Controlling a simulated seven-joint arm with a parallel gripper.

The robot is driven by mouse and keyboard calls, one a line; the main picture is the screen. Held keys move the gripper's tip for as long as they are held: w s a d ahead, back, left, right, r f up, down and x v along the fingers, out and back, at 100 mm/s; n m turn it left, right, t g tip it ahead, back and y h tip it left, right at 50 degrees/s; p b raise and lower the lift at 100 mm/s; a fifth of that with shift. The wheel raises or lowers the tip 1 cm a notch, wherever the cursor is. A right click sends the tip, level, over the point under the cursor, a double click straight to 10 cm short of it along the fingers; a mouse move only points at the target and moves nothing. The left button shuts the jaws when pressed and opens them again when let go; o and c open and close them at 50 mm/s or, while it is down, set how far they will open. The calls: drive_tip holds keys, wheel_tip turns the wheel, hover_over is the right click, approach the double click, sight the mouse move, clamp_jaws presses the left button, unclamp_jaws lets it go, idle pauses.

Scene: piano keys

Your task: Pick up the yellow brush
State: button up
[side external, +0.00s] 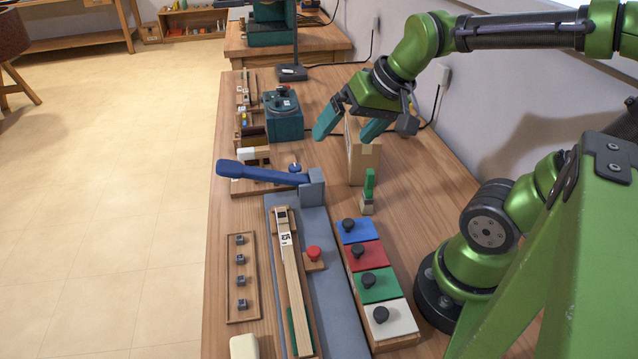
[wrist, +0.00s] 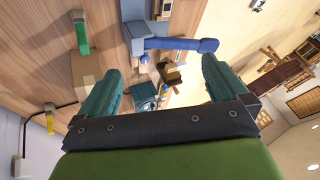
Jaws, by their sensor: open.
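My gripper (side external: 348,127) is open and empty, raised above the bench near the box. In the wrist view its teal fingers are wide apart (wrist: 160,66), with nothing between them at close range.
The cardboard box (side external: 366,162) stands below my gripper. A blue lever (side external: 262,174) sticks out leftwards over the bench edge. Red, blue, green and white blocks with black knobs (side external: 368,257) are at the front right. A teal machine (side external: 283,115) stands behind. Bare wood lies right of the box.

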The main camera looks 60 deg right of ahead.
drive_tip(key=s+a, duration=0.1)
drive_tip(key=s+a+n, duration=0.1)
drive_tip(key=a, duration=0.1)
drive_tip(key=s+a+r+n+y, duration=0.1)
drive_tip(key=a, duration=0.1)
drive_tip(key=shift+t, duration=0.4)
drive_tip(key=shift+c, duration=1.1)
drive_tip(key=c, duration=0.6)
drive_tip(key=shift+w, duration=0.1)
drive_tip(key=shift+c, duration=0.2)
